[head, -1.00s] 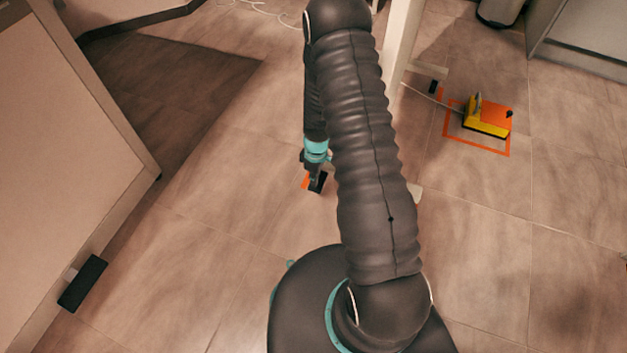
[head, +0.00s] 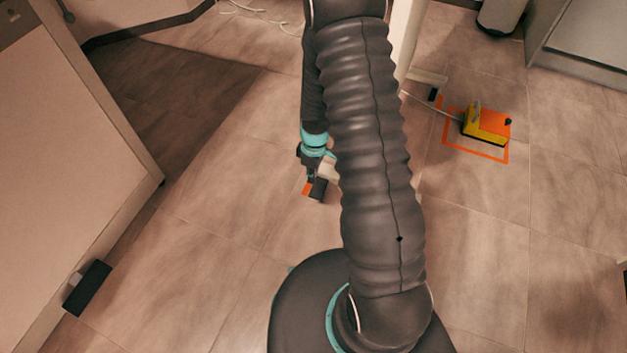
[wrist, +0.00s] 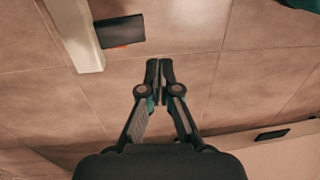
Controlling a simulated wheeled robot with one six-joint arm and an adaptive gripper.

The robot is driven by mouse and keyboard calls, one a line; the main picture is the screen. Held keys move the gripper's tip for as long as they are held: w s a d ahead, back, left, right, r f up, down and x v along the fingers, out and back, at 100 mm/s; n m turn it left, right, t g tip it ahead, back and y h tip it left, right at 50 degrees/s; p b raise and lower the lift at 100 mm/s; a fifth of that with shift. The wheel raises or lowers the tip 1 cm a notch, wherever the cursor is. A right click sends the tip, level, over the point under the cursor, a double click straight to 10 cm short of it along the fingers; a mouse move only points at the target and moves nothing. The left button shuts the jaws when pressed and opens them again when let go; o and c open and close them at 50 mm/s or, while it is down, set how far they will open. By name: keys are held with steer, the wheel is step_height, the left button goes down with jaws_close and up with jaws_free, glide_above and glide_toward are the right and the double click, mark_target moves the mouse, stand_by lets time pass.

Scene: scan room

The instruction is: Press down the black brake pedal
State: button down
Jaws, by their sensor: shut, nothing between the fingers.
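A black pedal (head: 319,188) with an orange part (head: 307,188) at its left sits low over the floor beside my gripper (head: 311,177) in the head view. In the wrist view a black pedal (wrist: 119,31) with a thin orange-red edge sticks out from a white bar (wrist: 75,30) at upper left. My gripper (wrist: 159,65) is shut and empty, its tips to the right of and below that pedal in the picture. There is a gap between them in the wrist view. My arm hides part of the area around the pedal in the head view.
A yellow and orange foot switch (head: 486,125) stands inside an orange floor outline (head: 480,151) at right. Another black pedal-like block (head: 88,288) sticks out from a pale cabinet (head: 60,160) at left. Tiled floor (head: 220,200) between is clear.

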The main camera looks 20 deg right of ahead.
steer(key=r, duration=0.3)
steer(key=s+r, duration=0.1)
steer(key=shift+a+r, duration=0.25)
steer(key=shift+a, duration=0.15)
steer(key=s+r+m+t, duration=0.2)
steer(key=s+r, duration=0.4)
steer(key=r, duration=0.6)
steer(key=s+a+r+m+t+p, duration=0.1)
steer(key=s+r+m, duration=0.3)
steer(key=r, duration=0.9)
steer(key=s+r+m+t+p, duration=0.1)
steer(key=s+r+m+t, duration=0.2)
steer(key=s+r, duration=0.6)
step_height(320, 180, up, 4)
steer(key=shift+s+a+r+m+t+h, duration=0.1)
steer(key=shift+s+a+m+t+h, duration=0.2)
steer(key=shift+a+m+h, duration=0.1)
steer(key=shift+d, duration=0.15)
